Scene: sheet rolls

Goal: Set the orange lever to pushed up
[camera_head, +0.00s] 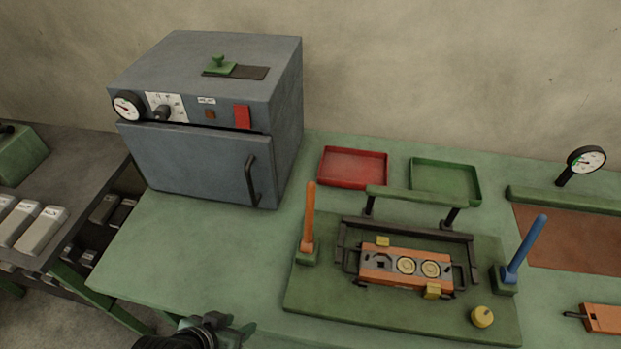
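The orange lever (309,212) stands nearly upright, with a very slight lean, on a small green block at the left edge of a green fixture plate (330,299). A blue lever (526,248) at the plate's right side leans up and to the right. My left gripper (228,326) is at the bottom edge, below and left of the orange lever and clear of it. It is dark and partly cut off, so its opening cannot be made out. My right gripper is not in view.
An orange part (400,268) with round yellow discs sits in the fixture beneath a green bar (418,196). A grey oven (205,165) stands at back left. A red tray (353,167) and a green tray (445,181) lie behind. The bench left of the fixture is clear.

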